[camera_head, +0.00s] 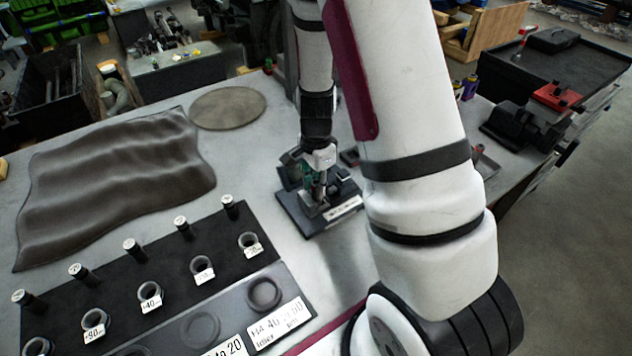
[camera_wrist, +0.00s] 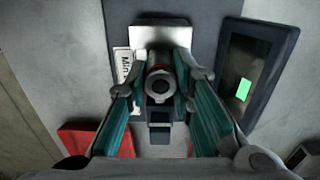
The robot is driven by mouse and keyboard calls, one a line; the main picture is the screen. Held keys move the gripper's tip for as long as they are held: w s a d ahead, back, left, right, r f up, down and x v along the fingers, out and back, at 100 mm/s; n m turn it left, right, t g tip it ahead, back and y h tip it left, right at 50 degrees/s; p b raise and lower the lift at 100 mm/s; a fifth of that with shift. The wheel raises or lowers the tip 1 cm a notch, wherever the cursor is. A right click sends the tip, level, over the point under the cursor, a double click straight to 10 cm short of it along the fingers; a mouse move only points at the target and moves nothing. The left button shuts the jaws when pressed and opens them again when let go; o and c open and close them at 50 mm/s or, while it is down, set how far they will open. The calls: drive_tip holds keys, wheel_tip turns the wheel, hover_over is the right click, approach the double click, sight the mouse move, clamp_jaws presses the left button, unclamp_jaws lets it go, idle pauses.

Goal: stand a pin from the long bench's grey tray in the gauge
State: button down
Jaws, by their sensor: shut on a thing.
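My gripper (camera_head: 316,188) points down over the gauge (camera_head: 299,222), a dark base plate with a white label at the middle of the bench. In the wrist view the two teal-sided fingers of my gripper (camera_wrist: 162,98) are shut on a pin (camera_wrist: 160,84), a grey metal cylinder seen end-on with a hole in its end. The gauge (camera_wrist: 205,30) lies beyond it, with a pale metal block and a label partly covered. I cannot tell whether the pin's lower end touches the gauge. I cannot make out the grey tray for certain.
A black device with a small green screen (camera_wrist: 243,90) lies beside the gauge. A black rack (camera_head: 120,270) with several labelled rings and black-handled plugs fills the front left. A dark rumpled mat (camera_head: 115,180) and a round disc (camera_head: 228,107) lie behind. A red-topped vise (camera_head: 553,97) stands right.

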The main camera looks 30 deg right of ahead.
drive_tip(key=shift+f, duration=0.35)
drive_tip(key=c, duration=0.9)
unclamp_jaws()
drive_tip(key=shift+r+p, duration=1.5)
drive_tip(key=shift+r, duration=2.5)
drive_tip(key=shift+r, duration=0.1)
